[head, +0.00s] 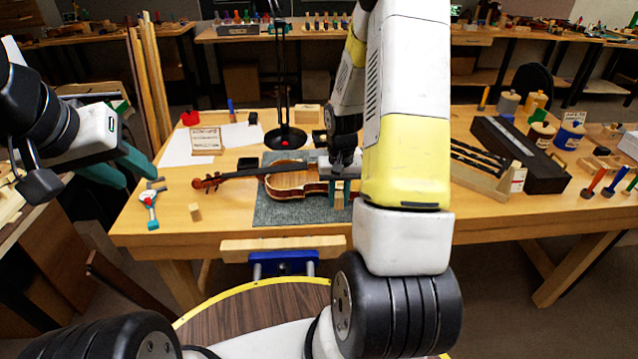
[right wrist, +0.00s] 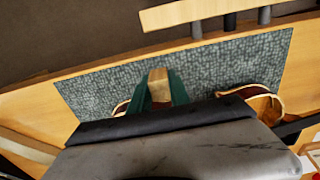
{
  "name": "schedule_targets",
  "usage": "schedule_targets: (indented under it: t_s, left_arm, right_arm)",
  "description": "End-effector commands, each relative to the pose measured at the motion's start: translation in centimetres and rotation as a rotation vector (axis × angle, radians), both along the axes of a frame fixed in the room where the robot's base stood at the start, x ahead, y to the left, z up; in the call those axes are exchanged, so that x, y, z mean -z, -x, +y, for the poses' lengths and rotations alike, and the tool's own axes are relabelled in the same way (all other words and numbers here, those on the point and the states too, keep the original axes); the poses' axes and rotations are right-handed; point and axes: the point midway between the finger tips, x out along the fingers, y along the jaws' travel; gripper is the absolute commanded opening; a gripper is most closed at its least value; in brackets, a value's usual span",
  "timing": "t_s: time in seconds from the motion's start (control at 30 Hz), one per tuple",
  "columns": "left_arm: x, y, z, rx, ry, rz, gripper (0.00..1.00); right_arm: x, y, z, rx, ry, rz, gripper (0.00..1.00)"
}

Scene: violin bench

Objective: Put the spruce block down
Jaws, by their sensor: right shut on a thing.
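My right gripper (head: 340,192) has green fingers and is shut on a small pale wooden block, the spruce block (head: 340,199). It holds the block over the right part of the violin (head: 286,184), which lies on a grey mat (head: 268,212). In the right wrist view the spruce block (right wrist: 158,80) shows between the two green fingers (right wrist: 158,92), with the violin's edges on either side. I cannot tell whether the block touches the violin or the mat. My left gripper (head: 118,168) is open and empty, left of the bench.
Another small wooden block (head: 195,211) and a blue-and-white tool (head: 149,210) lie on the bench's left part. A black lamp base (head: 284,138) stands behind the violin. A dark case (head: 520,155) and several jars are at the right. The bench front near the left is mostly clear.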

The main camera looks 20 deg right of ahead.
Motion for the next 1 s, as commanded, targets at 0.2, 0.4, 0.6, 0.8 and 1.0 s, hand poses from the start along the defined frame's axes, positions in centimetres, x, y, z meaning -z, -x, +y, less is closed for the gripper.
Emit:
schedule_targets:
  t_s: [0.2,0.4,0.6,0.8,1.0]
  left_arm:
    - [0.0,0.0,0.0,0.000,0.000,0.000,0.36]
    - [0.0,0.0,0.0,0.000,0.000,0.000,0.36]
    - [0.0,0.0,0.0,0.000,0.000,0.000,0.36]
    - [0.0,0.0,0.0,0.000,0.000,0.000,0.36]
    - [0.0,0.0,0.0,0.000,0.000,0.000,0.36]
  right_arm:
    - [0.3,-2.3,0.3,0.000,0.000,0.001,0.00]
    - [2.3,-2.3,0.3,-0.001,-0.001,0.005,0.00]
    - [3.8,-2.4,0.3,0.001,0.000,0.000,0.00]
    - [3.8,-2.4,0.3,0.000,0.000,0.000,0.00]
    - [4.0,-2.4,0.3,0.000,0.000,0.000,0.44]
